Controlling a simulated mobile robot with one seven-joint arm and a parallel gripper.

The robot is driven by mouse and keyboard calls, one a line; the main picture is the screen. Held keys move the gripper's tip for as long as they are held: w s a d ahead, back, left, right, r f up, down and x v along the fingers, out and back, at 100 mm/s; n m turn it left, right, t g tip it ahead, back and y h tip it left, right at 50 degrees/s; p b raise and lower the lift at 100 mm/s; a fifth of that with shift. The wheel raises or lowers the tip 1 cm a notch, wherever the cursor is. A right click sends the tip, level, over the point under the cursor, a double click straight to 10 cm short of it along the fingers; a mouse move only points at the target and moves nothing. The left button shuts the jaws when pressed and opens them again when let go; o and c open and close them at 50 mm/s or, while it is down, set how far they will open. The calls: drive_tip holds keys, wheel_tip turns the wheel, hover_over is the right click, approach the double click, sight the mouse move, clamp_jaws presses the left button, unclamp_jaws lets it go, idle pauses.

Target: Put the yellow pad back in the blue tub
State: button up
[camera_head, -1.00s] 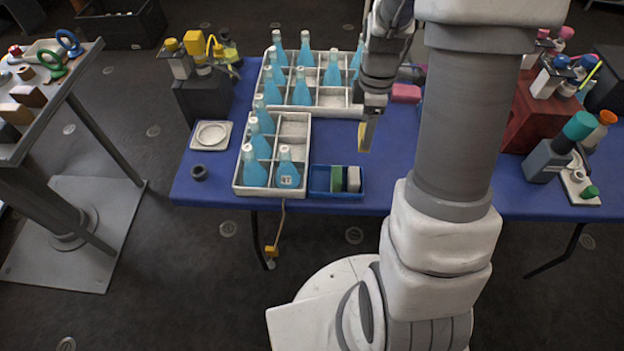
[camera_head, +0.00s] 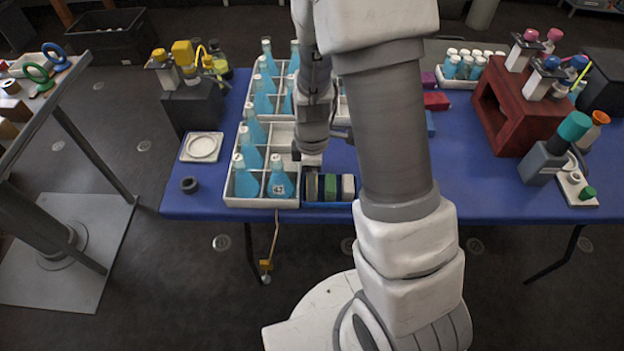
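The blue tub (camera_head: 340,203) sits at the front edge of the blue table, right of the bottle crate. A green pad (camera_head: 330,187) and a whitish pad (camera_head: 348,186) stand in it. My gripper (camera_head: 311,172) points down over the tub's left end. A narrow tan-yellow strip, which looks like the yellow pad (camera_head: 321,187), shows beside the green pad, under my gripper. The fingers are small and dark here, so whether they still grip the pad cannot be told. My arm hides part of the tub's right end.
The white divided crate (camera_head: 262,203) with several blue bottles (camera_head: 248,180) stands close on the left of the tub. A dark red stand (camera_head: 520,120) and a grey block (camera_head: 543,163) stand at the right. Bare blue table lies right of my arm.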

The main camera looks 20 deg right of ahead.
drive_tip(key=shift+f, duration=0.1)
drive_tip(key=shift+f, duration=0.15)
drive_tip(key=o, duration=1.3)
wheel_tip(320, 180, up, 13)
drive_tip(key=p, duration=0.3)
drive_tip(key=s+r+m+t, duration=0.2)
drive_tip(key=s+r+m, duration=0.2)
drive_tip(key=r, duration=0.2)
drive_tip(key=s+r+m+t, duration=0.1)
drive_tip(key=s+r+m, duration=0.4)
drive_tip(key=r, duration=0.1)
drive_tip(key=s+r+m+t, duration=0.2)
drive_tip(key=s+r+m, duration=0.3)
drive_tip(key=r, duration=0.1)
drive_tip(key=shift+r+t, duration=0.3)
drive_tip(key=shift+r, duration=0.1)
